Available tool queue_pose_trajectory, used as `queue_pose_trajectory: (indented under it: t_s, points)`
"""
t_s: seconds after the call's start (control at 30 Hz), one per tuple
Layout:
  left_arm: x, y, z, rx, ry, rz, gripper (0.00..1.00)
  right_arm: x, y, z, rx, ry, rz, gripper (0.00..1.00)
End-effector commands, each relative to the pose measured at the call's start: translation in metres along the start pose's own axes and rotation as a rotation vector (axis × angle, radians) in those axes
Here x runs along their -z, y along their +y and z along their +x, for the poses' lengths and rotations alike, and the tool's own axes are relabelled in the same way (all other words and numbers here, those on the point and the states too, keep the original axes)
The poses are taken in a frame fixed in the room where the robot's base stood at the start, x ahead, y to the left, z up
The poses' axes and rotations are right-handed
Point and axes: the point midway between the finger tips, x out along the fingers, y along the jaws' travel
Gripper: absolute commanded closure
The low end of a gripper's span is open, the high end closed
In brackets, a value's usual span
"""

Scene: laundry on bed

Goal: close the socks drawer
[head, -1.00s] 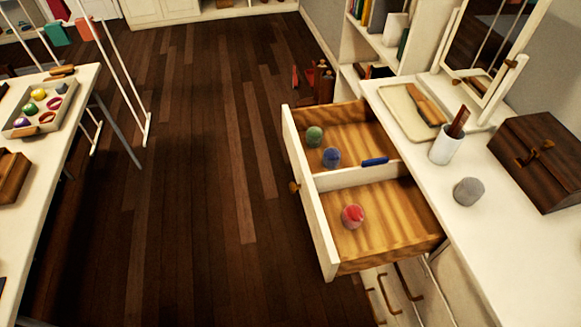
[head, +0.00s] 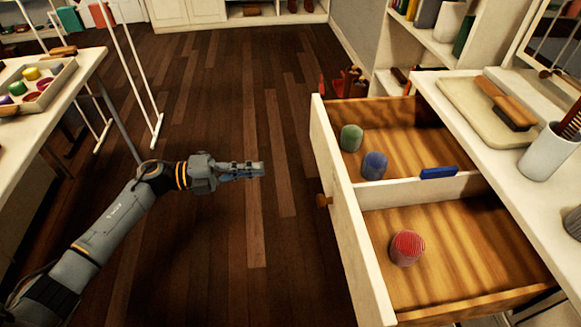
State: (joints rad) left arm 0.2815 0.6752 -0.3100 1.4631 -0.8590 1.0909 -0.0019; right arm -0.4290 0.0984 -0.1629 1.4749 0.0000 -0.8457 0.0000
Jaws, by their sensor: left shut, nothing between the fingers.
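The socks drawer (head: 345,208) is pulled well out from the white dresser (head: 450,98) at the right of the head view. A divider (head: 425,190) splits its inside. A green rolled sock (head: 351,138), a blue rolled sock (head: 374,165) and a flat blue item (head: 439,172) lie in the far compartment. A red rolled sock (head: 407,248) lies in the near one. A round wooden knob (head: 323,201) sits on the drawer front. My left gripper (head: 262,169) is shut and empty, over the floor left of the knob and apart from it. My right gripper is not in view.
A tray (head: 485,112) with a brush (head: 505,103) and a white cup (head: 548,152) stand on the dresser top. A table (head: 60,110) with a tray of coloured items stands at the left, beside a white rack (head: 138,80). The wooden floor (head: 230,110) between is clear.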

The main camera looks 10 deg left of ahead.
Motion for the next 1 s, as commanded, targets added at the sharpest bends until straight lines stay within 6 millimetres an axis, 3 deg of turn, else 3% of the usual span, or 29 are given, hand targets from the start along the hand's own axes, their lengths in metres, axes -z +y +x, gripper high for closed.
queue_pose_trajectory:
  t_s: [0.6,0.8,1.0]
  points:
    - [-0.001,-0.002,0.115,0.006,-0.002,-0.005,1.00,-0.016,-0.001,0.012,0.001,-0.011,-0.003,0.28]
    - [-0.002,-0.002,0.132,0.004,-0.005,-0.004,1.00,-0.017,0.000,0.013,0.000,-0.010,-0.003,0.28]
    - [-0.002,-0.001,0.135,0.003,-0.005,-0.004,1.00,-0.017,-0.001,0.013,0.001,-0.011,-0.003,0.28]
